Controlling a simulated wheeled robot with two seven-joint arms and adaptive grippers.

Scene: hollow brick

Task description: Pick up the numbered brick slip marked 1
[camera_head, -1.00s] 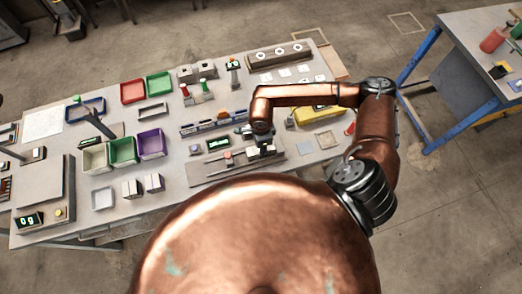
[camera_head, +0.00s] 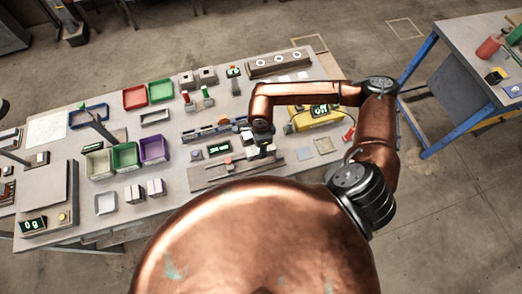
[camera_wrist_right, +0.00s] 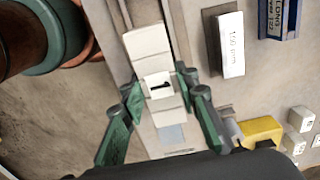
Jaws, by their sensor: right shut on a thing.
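The brick slip marked 1 (camera_wrist_right: 158,85) is a small whitish block with a dark mark on its face, seen in the right wrist view. My right gripper (camera_wrist_right: 158,81) has its green fingers on both sides of this slip and is shut on it. Plain whitish blocks adjoin it in the picture, one above (camera_wrist_right: 147,42) and one below (camera_wrist_right: 169,105). I cannot tell whether the slip is clear of the surface under it. My left gripper is not in view.
A block labelled 160 mm (camera_wrist_right: 230,44) and a blue labelled block (camera_wrist_right: 278,18) lie right of the gripper. A yellow device (camera_head: 303,121) stands right of it on the table. Green (camera_head: 124,157) and purple (camera_head: 152,149) bins stand to the left.

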